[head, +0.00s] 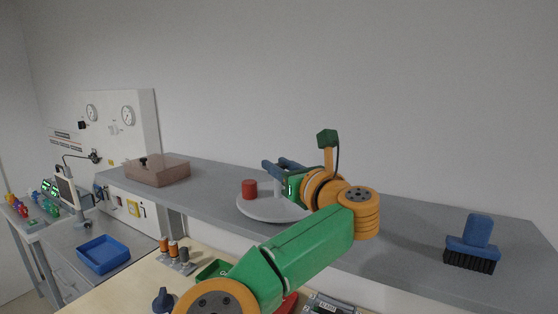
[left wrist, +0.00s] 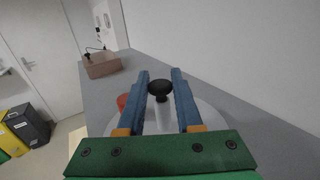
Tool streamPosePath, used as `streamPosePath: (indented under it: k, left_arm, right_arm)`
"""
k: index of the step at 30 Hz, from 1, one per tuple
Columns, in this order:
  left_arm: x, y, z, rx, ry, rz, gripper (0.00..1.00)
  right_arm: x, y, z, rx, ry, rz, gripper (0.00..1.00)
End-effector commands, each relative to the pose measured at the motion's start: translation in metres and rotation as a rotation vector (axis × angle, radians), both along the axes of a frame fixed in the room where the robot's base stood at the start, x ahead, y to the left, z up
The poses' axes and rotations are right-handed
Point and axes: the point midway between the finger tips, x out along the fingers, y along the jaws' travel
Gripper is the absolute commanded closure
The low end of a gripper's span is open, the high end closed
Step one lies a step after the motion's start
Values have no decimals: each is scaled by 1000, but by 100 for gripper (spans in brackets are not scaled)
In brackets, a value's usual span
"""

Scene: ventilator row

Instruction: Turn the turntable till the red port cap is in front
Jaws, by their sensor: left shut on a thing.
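The turntable (head: 262,211) is a pale round plate on the grey shelf. The red port cap (head: 249,188) is a short red cylinder standing on the plate's left part in the head view; it also shows in the left wrist view (left wrist: 122,101), partly hidden behind a finger. A pale post (head: 278,187) with a black knob (left wrist: 159,88) rises from the plate. My left gripper (head: 285,166) reaches over the plate, its blue fingers shut on the knobbed post. The right part of the plate is hidden by my left arm. My right gripper is not in view.
The grey shelf (head: 405,245) carries a pinkish box (head: 158,172) at the left and a blue brush (head: 471,247) at the right. The wall is close behind. Below are a blue tray (head: 103,262) and a wooden table (head: 205,259) with small parts.

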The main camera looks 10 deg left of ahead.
Motion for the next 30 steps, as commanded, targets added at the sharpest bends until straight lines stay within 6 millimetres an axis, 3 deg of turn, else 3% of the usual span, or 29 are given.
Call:
streamPosePath:
  k: [11,12,15,23,30]
  left_arm:
    - [0,0,-1,-1,2,2,100]
    - [0,0,-1,-1,2,2,63]
    - [0,0,-1,-1,2,2,39]
    - [0,0,-1,0,1,2,39]
    - [-31,-29,-9,1,-4,-3,39]
  right_arm:
    - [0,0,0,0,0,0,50]
    - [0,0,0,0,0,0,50]
    - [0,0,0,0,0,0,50]
    - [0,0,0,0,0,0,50]
    - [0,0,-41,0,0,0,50]
